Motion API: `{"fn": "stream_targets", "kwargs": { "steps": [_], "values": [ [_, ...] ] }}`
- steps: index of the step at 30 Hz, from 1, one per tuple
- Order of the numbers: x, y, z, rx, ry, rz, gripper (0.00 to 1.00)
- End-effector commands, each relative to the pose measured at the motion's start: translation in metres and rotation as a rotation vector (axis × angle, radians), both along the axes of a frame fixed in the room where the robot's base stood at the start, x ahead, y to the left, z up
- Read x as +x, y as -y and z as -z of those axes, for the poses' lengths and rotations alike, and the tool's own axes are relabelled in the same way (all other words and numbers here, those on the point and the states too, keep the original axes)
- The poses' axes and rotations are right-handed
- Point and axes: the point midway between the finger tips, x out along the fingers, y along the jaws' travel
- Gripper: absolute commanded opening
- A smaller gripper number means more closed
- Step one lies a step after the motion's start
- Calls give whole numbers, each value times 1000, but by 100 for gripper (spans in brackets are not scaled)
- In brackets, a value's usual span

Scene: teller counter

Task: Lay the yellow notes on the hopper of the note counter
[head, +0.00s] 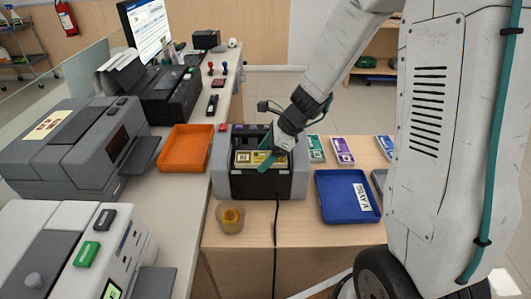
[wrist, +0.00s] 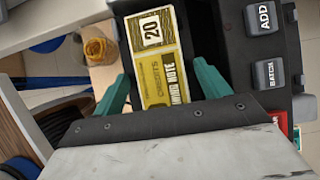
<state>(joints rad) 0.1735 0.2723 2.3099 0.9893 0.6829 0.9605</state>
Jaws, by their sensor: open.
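The yellow notes (head: 249,158) lie in the hopper of the note counter (head: 222,170), a grey and black machine on the wooden table. In the wrist view the yellow notes (wrist: 158,62) show a "20" and a pale band. My gripper (head: 268,160) is over the hopper. In the wrist view its teal fingers (wrist: 163,88) are open, one on each side of the notes, with a gap visible on the right.
An orange tray (head: 186,149) stands left of the counter, and a blue tray (head: 345,197) marked TRAY A to the right. Green and purple note bundles (head: 342,151) lie behind the blue tray.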

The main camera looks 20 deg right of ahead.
Motion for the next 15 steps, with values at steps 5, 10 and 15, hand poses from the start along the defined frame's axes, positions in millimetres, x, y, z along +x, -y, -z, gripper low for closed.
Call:
{"fn": "stream_targets", "kwargs": {
  "steps": [5,10,15],
  "values": [
    [-1,6,-12,1,3,2,75],
    [-8,23,-41,-1,6,4,75],
    [-16,41,-71,-2,4,2,75]
  ]
}}
